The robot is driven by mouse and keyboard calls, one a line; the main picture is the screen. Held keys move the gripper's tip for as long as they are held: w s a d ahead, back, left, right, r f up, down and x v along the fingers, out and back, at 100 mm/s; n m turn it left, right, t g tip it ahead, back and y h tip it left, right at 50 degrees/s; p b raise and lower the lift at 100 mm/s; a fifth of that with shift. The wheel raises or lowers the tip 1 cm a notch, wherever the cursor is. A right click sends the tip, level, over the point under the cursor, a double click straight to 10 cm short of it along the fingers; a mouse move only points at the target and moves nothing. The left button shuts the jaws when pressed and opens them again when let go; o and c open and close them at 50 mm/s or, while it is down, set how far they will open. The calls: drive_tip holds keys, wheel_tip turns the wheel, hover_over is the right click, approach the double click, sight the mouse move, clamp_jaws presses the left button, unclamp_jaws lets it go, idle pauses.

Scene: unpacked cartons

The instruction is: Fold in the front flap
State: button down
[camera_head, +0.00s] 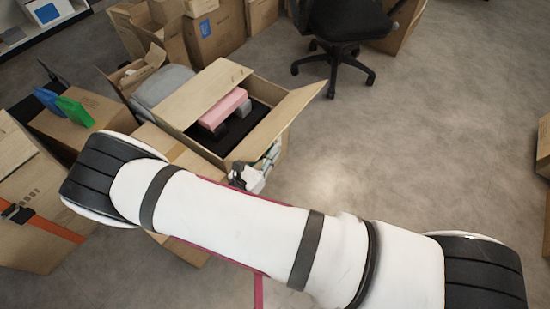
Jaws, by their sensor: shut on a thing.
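An open carton (284,148) stands left of centre, with a pink item (224,107) and grey items on a dark lining inside. One long flap (207,93) lies inward over its left part. Another flap (281,117) on the right side stands up and leans outward. My gripper (270,155) is at the near right side of the carton, just below the leaning flap. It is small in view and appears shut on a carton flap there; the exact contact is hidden.
A grey rounded item (162,84) sits left of the carton. Green (75,111) and blue (48,101) items stand on a carton further left. More cartons (215,33) and an office chair (340,30) are behind.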

drive_tip(key=a+r+n, duration=0.1)
drive_tip(key=w+a+r+n+p, duration=0.1)
drive_tip(key=r+n, duration=0.1)
drive_tip(key=w+a+r+n, duration=0.1)
drive_tip(key=r, duration=0.1)
drive_tip(key=shift+w+a+r+n, duration=0.2)
drive_tip(key=shift+w+a+n, duration=0.05)
drive_tip(key=shift+a+n, duration=0.05)
drive_tip(key=w+a+r+n, duration=0.3)
drive_tip(key=w+a+n, duration=0.1)
drive_tip(key=w+a, duration=0.1)
drive_tip(key=shift+a, duration=0.75)
drive_tip(key=c, duration=1.8)
unclamp_jaws()
drive_tip(key=shift+o, duration=0.2)
drive_tip(key=shift+s+a, duration=0.1)
drive_tip(key=v, duration=1.1)
drive_tip(key=shift+s+f+b, duration=0.25)
drive_tip(key=shift+f+b, duration=0.05)
